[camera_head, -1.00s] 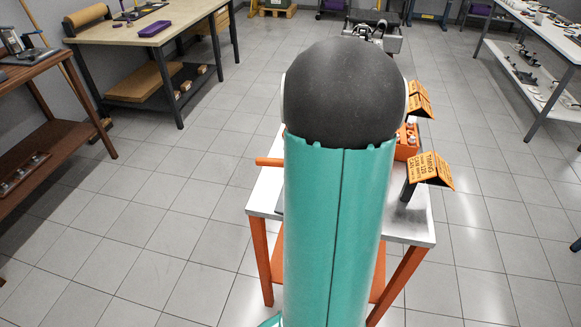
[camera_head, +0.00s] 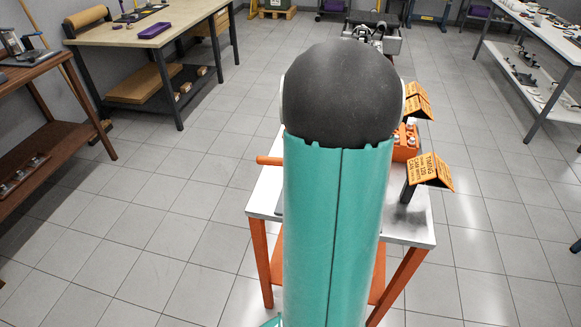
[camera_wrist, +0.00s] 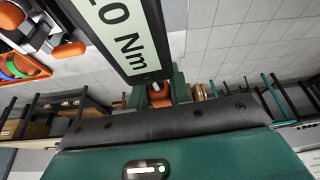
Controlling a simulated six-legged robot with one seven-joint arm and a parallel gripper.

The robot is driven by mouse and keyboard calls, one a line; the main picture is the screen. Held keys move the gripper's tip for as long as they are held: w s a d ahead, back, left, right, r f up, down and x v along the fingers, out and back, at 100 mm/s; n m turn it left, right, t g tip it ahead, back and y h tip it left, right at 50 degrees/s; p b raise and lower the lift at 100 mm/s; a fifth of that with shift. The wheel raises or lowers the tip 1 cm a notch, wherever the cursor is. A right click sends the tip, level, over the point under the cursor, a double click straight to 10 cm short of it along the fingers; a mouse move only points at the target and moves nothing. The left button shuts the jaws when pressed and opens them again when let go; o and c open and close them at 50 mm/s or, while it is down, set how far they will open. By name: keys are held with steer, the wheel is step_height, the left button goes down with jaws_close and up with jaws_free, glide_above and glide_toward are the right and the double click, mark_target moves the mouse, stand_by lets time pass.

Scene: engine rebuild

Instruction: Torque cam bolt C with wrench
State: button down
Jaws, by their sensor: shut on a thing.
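My gripper (camera_wrist: 161,92) shows in the wrist view with its green fingers closed around an orange piece (camera_wrist: 158,96), which I take to be the wrench's grip. Most of the wrench is hidden. In the head view my gripper is hidden behind my green arm. An orange bar (camera_head: 269,160), perhaps the wrench handle, sticks out left of my arm over the white table. An orange block with pale bolt-like tops (camera_head: 407,140) is partly visible right of my arm. I cannot tell which is cam bolt C. Contact between wrench and bolt is hidden.
The white table (camera_head: 412,229) has orange legs. Orange tent signs (camera_head: 430,171) stand at its right edge. A pale panel marked "Nm" (camera_wrist: 122,35) is close in the wrist view. Colored rings (camera_wrist: 18,66) are at its left.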

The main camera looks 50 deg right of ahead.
steer(key=shift+w+d+r+m+h, duration=0.1)
steer(key=shift+w+d+m+h, duration=0.05)
steer(key=shift+w+d+m, duration=0.3)
steer(key=shift+w+d+m+h, duration=0.2)
steer(key=shift+d+m, duration=0.15)
steer(key=shift+d, duration=0.2)
stand_by(2.4)
steer(key=shift+s+a+n, duration=0.55)
steer(key=shift+a+n, duration=0.15)
steer(key=shift+a, duration=0.2)
stand_by(1.4)
steer(key=shift+r, duration=0.55)
stand_by(1.7)
